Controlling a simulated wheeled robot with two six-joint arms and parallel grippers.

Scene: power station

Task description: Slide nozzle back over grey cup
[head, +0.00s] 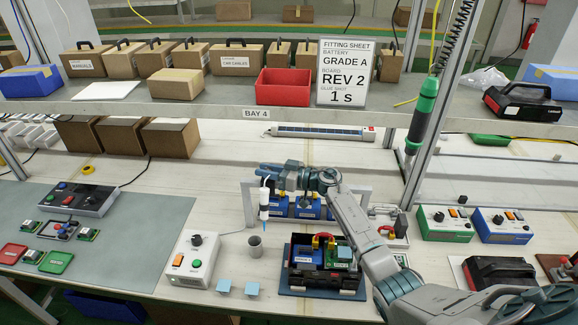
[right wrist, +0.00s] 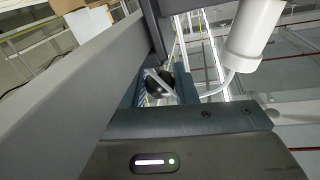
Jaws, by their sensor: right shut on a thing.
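The white glue nozzle (head: 264,203) with a blue tip hangs upright at the left end of a grey gantry (head: 248,207). The grey cup (head: 255,246) stands on the bench, just below and slightly left of the tip in the head view. Tip and cup are apart; depth between them is hard to judge. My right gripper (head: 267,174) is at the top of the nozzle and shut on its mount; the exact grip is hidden. In the right wrist view the white nozzle barrel (right wrist: 255,35) shows at upper right. My left gripper is not in view.
A white control box (head: 191,259) stands left of the cup. Two light-blue blocks (head: 252,289) lie in front. A black battery tray (head: 318,282) stands to the right. Blue batteries (head: 305,208) sit behind, beneath the gantry. Bare bench lies around the cup.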

